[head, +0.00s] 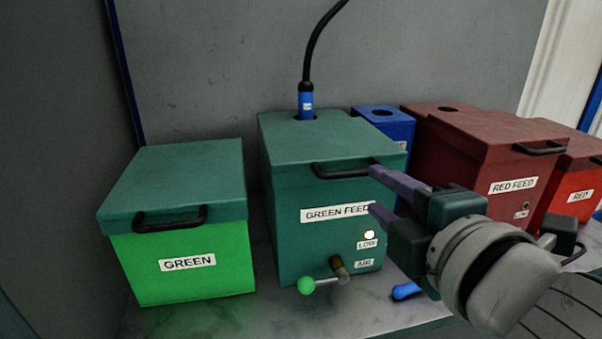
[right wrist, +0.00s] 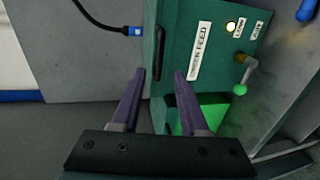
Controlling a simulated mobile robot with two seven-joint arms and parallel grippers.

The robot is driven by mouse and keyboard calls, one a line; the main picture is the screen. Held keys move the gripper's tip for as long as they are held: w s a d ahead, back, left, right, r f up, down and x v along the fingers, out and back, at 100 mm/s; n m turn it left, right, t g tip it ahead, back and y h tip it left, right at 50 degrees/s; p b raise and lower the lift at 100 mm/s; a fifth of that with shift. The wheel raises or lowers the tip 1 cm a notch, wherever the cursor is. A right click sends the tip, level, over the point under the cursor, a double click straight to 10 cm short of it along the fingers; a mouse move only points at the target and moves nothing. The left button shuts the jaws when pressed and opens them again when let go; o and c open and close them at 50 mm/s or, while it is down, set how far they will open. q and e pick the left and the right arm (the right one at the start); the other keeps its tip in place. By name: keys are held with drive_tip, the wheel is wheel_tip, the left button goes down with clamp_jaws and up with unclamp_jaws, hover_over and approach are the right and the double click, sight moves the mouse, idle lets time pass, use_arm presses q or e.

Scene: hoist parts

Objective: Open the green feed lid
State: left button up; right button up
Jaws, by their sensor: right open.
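The green feed box (head: 300,245) is dark green with a white "GREEN FEED" label, and its lid (head: 310,140) is shut. A black bar handle (head: 335,173) sits on the lid's front edge. It also shows in the right wrist view (right wrist: 159,50), just beyond the fingertips and roughly in line with the gap between them. My right gripper (head: 373,193) is open and empty, in front of the box near the handle's right end. I cannot tell if a fingertip touches the handle. My left gripper is in neither view.
A blue hose connector (head: 305,103) stands in the lid's hole. A valve with a green knob (head: 306,285) juts from the box's front, below a lit LOW lamp (head: 369,235). The green box (head: 185,270) stands left; the red feed box (head: 470,165) and blue box (head: 392,125) stand right.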

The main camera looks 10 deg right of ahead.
sight(356, 174)
drive_tip(key=b+x, duration=0.2)
drive_tip(key=x, duration=0.6)
drive_tip(key=shift+b, duration=0.3)
drive_tip(key=shift+w+f, duration=0.1)
drive_tip(key=shift+w, duration=0.45)
drive_tip(key=c, duration=0.7)
